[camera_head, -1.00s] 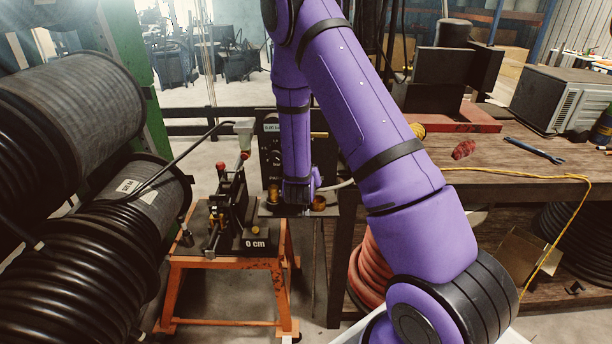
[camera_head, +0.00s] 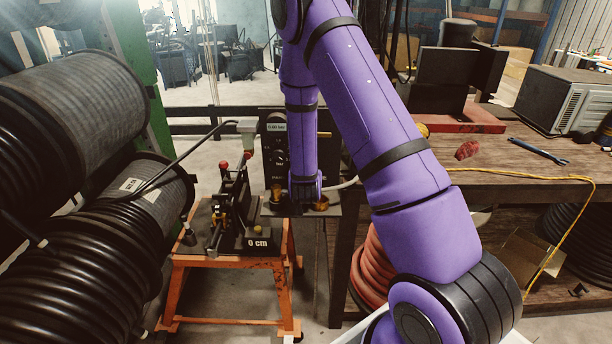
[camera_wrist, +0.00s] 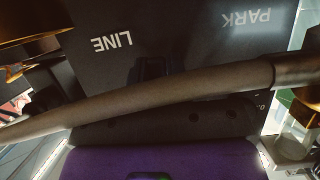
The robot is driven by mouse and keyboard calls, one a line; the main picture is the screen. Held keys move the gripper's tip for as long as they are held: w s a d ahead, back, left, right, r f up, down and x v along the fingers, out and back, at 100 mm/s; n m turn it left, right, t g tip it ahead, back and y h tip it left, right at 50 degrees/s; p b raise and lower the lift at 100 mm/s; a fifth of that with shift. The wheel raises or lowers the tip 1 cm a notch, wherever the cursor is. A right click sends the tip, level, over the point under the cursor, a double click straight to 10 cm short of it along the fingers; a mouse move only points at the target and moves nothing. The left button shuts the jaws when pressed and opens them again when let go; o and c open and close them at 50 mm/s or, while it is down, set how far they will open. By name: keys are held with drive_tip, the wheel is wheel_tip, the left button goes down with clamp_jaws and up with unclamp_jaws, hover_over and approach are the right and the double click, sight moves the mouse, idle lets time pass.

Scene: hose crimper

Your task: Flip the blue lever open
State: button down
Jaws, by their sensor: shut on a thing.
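I cannot pick out a blue lever in either view. My purple gripper body (camera_wrist: 160,158) shows along the bottom of the wrist view, close to a dark panel (camera_wrist: 185,30) with the upside-down words LINE and PARK. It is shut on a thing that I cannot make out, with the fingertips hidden. A brownish hose-like bar (camera_wrist: 150,97) crosses in front of the panel, with a dark collar at its right end. In the head view, my forearm reaches down over the dark control box (camera_head: 275,150) and hides its right part.
Left of the box, a black crimper with red knobs (camera_head: 224,166) and a "0 cm" label stands on an orange stand (camera_head: 225,263). Large black hose reels (camera_head: 75,110) fill the left. A wooden workbench (camera_head: 520,172) stands at right. Brass fittings (camera_head: 320,203) sit beside my wrist.

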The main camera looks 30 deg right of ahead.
drive_tip(key=c, duration=1.1)
unclamp_jaws()
drive_tip(key=shift+s, duration=0.1)
drive_tip(key=v, duration=1)
drive_tip(key=shift+s+a+r, duration=0.15)
drive_tip(key=shift+s, duration=0.05)
